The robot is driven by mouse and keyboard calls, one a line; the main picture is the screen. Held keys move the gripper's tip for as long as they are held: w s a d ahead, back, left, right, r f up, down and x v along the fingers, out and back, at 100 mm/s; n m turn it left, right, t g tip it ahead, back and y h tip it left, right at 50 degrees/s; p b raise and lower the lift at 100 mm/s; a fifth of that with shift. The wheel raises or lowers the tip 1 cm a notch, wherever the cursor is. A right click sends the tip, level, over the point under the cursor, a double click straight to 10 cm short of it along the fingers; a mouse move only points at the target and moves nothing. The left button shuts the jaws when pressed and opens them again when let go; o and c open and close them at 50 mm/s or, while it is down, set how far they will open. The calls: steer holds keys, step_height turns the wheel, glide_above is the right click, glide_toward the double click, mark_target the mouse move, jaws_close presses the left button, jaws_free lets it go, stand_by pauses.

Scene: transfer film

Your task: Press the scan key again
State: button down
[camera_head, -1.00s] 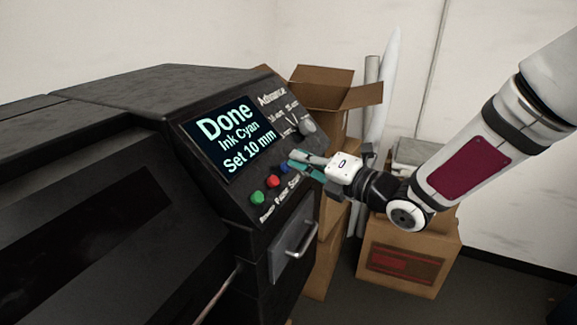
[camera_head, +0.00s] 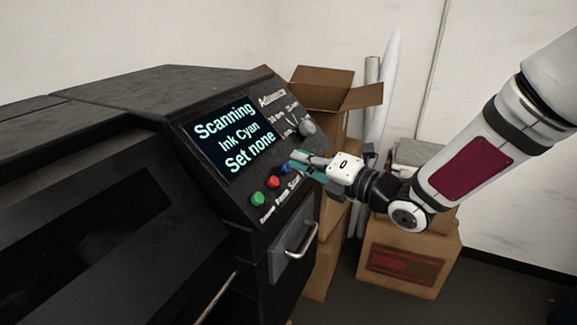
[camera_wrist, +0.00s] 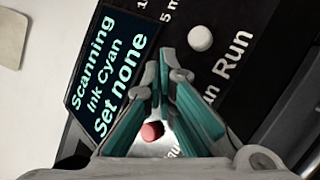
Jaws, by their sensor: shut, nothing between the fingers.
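The black machine's screen (camera_head: 236,140) reads "Scanning", "Ink Cyan", "Set none"; it also shows in the wrist view (camera_wrist: 112,75). Below it are a green key (camera_head: 258,199), a red key (camera_head: 274,182) and a partly covered blue key (camera_head: 286,168). My gripper (camera_head: 296,160) is shut and empty, its teal fingertips at the panel beside the blue key. Contact cannot be told. In the wrist view the fingertips (camera_wrist: 165,75) hide the blue key, and the red key (camera_wrist: 152,131) shows between the fingers. The label at the scan key is partly covered.
A grey knob (camera_head: 307,128) sits at the panel's upper right. A pale round part (camera_wrist: 200,38) lies near the "Run" label in the wrist view. A metal handle (camera_head: 302,240) juts out below the panel. Cardboard boxes (camera_head: 410,250) and pale rolls (camera_head: 384,100) stand behind my arm.

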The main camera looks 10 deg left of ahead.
steer(key=shift+s+d+r, duration=0.1)
steer(key=shift+d+r, duration=0.25)
steer(key=d+r+p, duration=0.1)
steer(key=s+d+r+p, duration=0.1)
steer(key=d+r, duration=0.1)
steer(key=shift+s+d+r+p, duration=0.1)
steer(key=shift+d+r+p, duration=0.05)
steer(key=shift+r+p, duration=0.2)
stand_by(0.8)
